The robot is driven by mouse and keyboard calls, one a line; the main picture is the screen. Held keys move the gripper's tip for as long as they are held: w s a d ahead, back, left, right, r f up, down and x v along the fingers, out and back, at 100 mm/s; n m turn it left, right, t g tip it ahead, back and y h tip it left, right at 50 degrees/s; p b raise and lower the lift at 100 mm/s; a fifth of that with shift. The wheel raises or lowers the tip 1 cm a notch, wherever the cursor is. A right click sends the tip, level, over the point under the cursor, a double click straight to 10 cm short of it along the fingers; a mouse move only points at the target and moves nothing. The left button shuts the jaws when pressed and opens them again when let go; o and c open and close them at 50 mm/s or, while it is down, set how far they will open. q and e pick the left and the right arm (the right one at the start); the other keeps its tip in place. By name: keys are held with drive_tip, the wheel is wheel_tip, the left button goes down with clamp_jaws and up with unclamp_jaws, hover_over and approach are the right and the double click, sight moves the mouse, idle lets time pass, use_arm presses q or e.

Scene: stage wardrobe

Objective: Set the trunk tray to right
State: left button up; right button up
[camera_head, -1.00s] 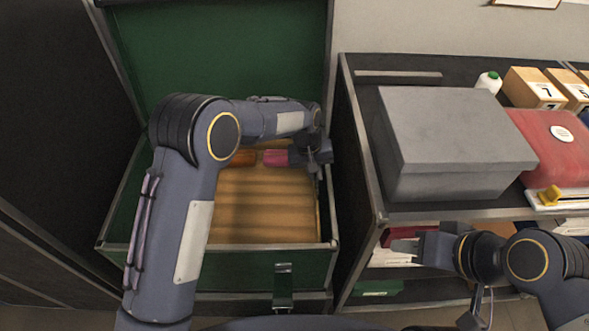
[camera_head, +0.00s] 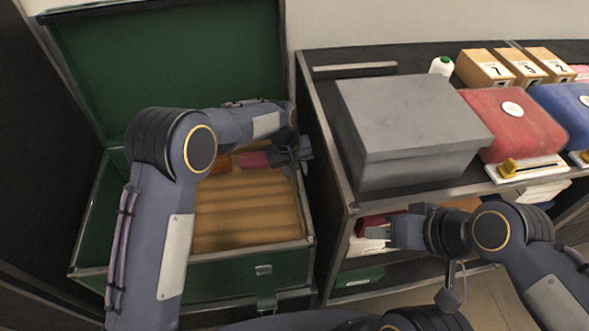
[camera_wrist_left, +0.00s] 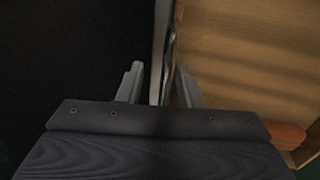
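The green trunk (camera_head: 75,262) stands open at the left in the head view, its lid up at the back. The wooden tray (camera_head: 245,215) sits inside it, with an orange item (camera_head: 222,165) and a pink item (camera_head: 253,159) near its far end. My left gripper (camera_head: 297,168) is over the right side of the trunk. In the left wrist view its fingers (camera_wrist_left: 158,88) are apart, on either side of a thin grey edge, with the tray's wood (camera_wrist_left: 245,60) to the right. Contact is unclear. My right gripper (camera_head: 374,233) is in front of the shelf unit; its finger gap is unclear.
A dark shelf unit (camera_head: 338,190) stands right of the trunk. On it are a grey box (camera_head: 410,120), a red case (camera_head: 515,125), a blue case (camera_head: 565,112), numbered wooden blocks (camera_head: 485,70) and a white bottle (camera_head: 441,67). Floor shows at lower right.

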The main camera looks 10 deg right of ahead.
use_arm(q)
drive_tip(key=shift+a, duration=0.1)
drive_tip(key=v, duration=0.7)
drive_tip(key=shift+r+p, duration=0.45)
